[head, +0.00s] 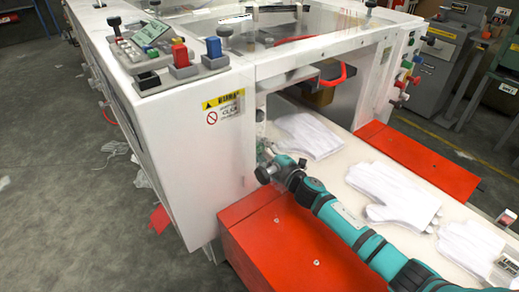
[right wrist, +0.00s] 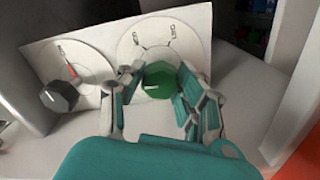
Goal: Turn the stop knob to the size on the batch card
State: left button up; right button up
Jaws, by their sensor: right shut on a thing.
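In the right wrist view a pale panel carries two round dials (right wrist: 190,35) with dark marks. A green knob (right wrist: 158,84) with a white pointer line sits on the right dial. The line points roughly left. My right gripper (right wrist: 157,76) has its fingers on both sides of the green knob and is shut on it. A dark grey knob (right wrist: 59,96) with a pale line is on the left dial (right wrist: 75,60), below a red mark. In the head view my right gripper (head: 272,158) is at the machine's inner side wall. Which knob is the stop knob is not readable.
White gloves (head: 308,135) lie along the pale belt (head: 345,145). Red covers (head: 290,250) flank it. A control box with coloured buttons (head: 180,54) and a small card (head: 151,33), unreadable here, sit on the white housing (head: 190,150).

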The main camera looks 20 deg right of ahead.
dwell(0.4)
jog(key=o, duration=1.2)
jog(key=shift+s, duration=0.1)
jog(key=v, duration=1.1)
jog(key=shift+s, duration=0.15)
jog(key=shift+s+d, duration=0.15)
jog(key=shift+s, duration=0.15)
jog(key=shift+w+r, duration=0.1)
